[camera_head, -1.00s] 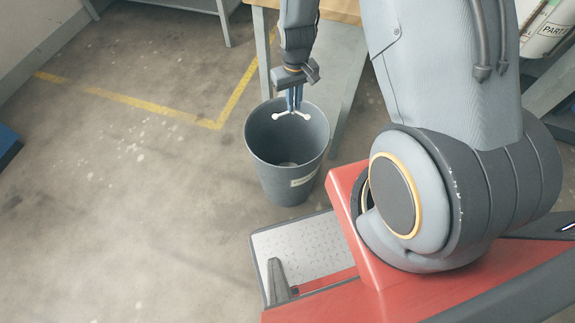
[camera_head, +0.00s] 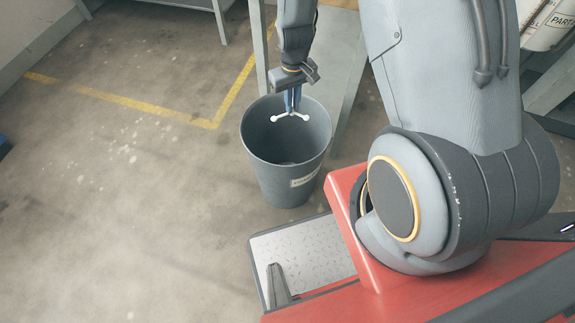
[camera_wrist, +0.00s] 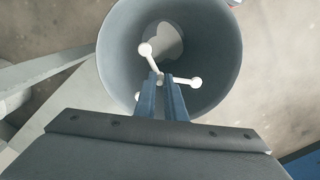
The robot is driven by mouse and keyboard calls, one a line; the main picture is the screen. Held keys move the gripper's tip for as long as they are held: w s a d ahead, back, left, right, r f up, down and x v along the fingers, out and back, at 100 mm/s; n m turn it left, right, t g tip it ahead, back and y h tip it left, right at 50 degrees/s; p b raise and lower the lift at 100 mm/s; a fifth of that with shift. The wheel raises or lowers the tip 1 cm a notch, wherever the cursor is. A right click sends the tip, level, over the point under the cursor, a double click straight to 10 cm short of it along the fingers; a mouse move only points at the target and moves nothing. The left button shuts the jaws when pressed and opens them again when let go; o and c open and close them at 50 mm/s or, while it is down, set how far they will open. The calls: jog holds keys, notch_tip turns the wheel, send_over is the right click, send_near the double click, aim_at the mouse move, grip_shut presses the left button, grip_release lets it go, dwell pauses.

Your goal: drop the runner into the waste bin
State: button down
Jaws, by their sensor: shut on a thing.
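The runner (camera_head: 290,116) is a small white branched piece with rounded ends. My gripper (camera_head: 291,108) is shut on it and holds it over the mouth of the waste bin. In the wrist view the runner (camera_wrist: 195,82) sticks out from between the blue fingers (camera_wrist: 163,84), with round ends to several sides. The waste bin (camera_head: 285,180) is a grey round tub with a pale label, upright on the floor. In the wrist view the bin (camera_wrist: 222,45) opens below the fingers, with a pale patch at its bottom.
A table (camera_head: 345,75) with grey legs stands just behind the bin. A yellow line (camera_head: 150,107) runs along the concrete floor. The floor to the left of the bin is clear. A white container marked PART (camera_head: 545,25) is at the upper right.

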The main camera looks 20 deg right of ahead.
jog(key=c, duration=1.7)
grip_release()
jog(key=shift+c, duration=0.2)
jog(key=shift+r, duration=3.9)
jog(key=shift+r, duration=0.1)
